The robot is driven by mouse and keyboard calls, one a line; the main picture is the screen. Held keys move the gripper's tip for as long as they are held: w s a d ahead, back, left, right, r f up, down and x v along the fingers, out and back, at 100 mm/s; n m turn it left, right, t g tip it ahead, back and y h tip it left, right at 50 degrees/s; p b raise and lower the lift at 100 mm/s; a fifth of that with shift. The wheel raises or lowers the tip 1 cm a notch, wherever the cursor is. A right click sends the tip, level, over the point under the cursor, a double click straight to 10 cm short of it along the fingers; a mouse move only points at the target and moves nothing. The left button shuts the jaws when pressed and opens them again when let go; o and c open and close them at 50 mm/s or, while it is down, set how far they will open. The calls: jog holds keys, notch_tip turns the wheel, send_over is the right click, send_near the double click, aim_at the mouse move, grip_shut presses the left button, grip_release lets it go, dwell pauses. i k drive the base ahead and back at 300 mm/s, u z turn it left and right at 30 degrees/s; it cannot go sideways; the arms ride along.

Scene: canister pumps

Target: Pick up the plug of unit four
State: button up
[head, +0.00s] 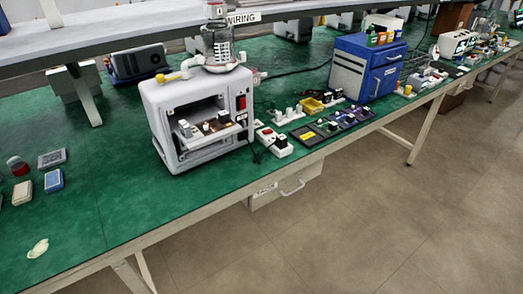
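A white pump unit (195,115) with a clear canister (218,48) on top stands on the green bench, its open front showing small parts inside. A small number tag (219,11) is above it, too small to read surely. A red switch (242,102) is on its right front edge. A white power strip (268,135) with a red switch lies just right of the unit, and a dark block that may be a plug (281,143) sits on it. I cannot tell which plug belongs to unit four. My gripper is not in view.
The green bench (100,200) is mostly clear at front left. A dark tray of small parts (330,125), a yellow bin (312,106) and a blue cabinet (384,78) stand to the right. A shelf (130,35) overhangs the back. The floor (380,220) in front is clear.

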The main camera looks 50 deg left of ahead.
aim_at(281, 141)
jog(key=z, duration=0.1)
jog(key=k, duration=0.75)
jog(key=u, duration=2.2)
jog(key=i, duration=0.75)
